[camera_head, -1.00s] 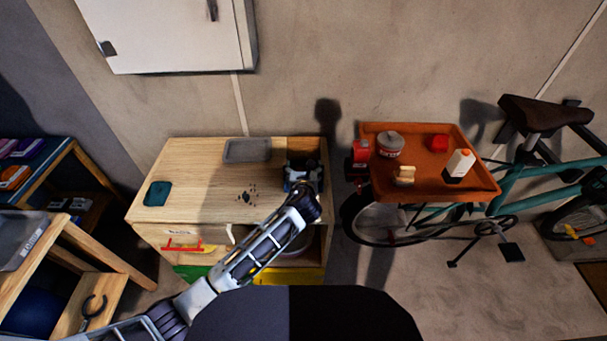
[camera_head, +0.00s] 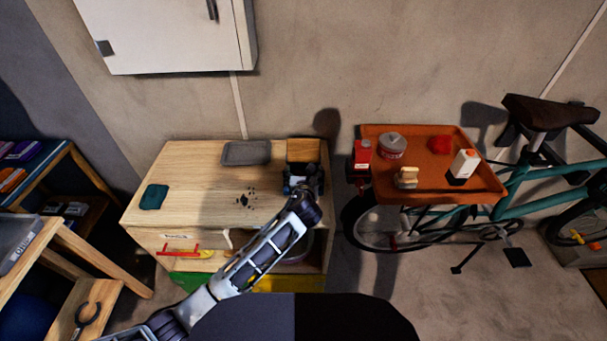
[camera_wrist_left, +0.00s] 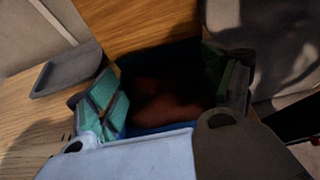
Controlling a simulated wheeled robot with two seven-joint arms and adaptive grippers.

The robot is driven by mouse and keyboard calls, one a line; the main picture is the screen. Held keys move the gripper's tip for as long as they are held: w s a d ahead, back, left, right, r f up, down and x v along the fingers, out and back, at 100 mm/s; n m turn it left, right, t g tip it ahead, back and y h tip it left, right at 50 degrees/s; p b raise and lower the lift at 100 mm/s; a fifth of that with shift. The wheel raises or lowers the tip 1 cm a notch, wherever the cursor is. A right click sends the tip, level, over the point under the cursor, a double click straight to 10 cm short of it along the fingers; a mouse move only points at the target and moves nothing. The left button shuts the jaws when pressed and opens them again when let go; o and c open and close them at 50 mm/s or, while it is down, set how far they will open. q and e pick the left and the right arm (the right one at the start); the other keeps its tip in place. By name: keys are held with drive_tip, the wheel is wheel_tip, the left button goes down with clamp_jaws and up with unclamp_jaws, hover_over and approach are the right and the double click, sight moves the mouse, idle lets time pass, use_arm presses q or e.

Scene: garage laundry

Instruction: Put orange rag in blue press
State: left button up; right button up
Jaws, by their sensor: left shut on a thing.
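My left gripper (camera_head: 303,184) is at the back right of the wooden cabinet top. In the left wrist view its teal-padded fingers (camera_wrist_left: 168,95) stand apart around a dark reddish-brown soft shape, which looks like the orange rag (camera_wrist_left: 165,108) in deep shadow. Dark blue walls and a blue edge (camera_wrist_left: 160,131) surround it, apparently the blue press; how deep the rag sits in it I cannot tell. A brown wood-grained panel (camera_head: 303,150) shows just beyond the gripper, and also in the left wrist view (camera_wrist_left: 140,25). My right gripper is not in view.
The cabinet top (camera_head: 200,185) also holds a grey tray (camera_head: 246,153), a teal cloth (camera_head: 154,197) and dark crumbs. An orange tray (camera_head: 430,190) with a tin, a carton, a brush and a red item stands to the right by a bicycle. A wall cupboard hangs above.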

use_arm(q)
drive_tip(key=o, duration=0.9)
drive_tip(key=shift+o, duration=0.2)
drive_tip(key=p+v, duration=0.1)
drive_tip(key=v, duration=1.1)
drive_tip(key=shift+r, duration=0.1)
